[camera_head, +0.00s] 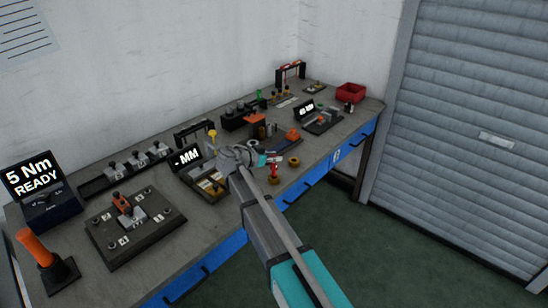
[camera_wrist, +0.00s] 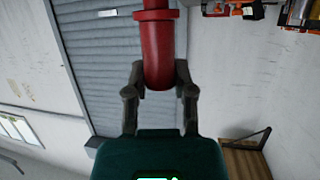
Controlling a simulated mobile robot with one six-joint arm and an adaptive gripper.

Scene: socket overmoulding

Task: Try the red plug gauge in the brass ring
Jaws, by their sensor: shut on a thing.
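The red plug gauge (camera_wrist: 157,48) fills the upper middle of the wrist view. It has a collar partway along, and its far end runs out of the frame. My gripper (camera_wrist: 160,76) is shut on its near end, one finger on each side. In the head view the gauge (camera_head: 274,171) is a small red shape at the end of my arm, above the bench. A brass-coloured ring (camera_head: 274,181) shows directly below it in the picture; whether they touch I cannot tell. A second brass-coloured ring (camera_head: 293,161) lies to the right, apart.
A dark display unit reading MM (camera_head: 187,157) stands left of my gripper. A fixture with an orange part (camera_head: 323,118) and a red bin (camera_head: 350,93) are farther right. A 5 Nm display (camera_head: 31,176) stands at far left. The bench front edge is close to the rings.

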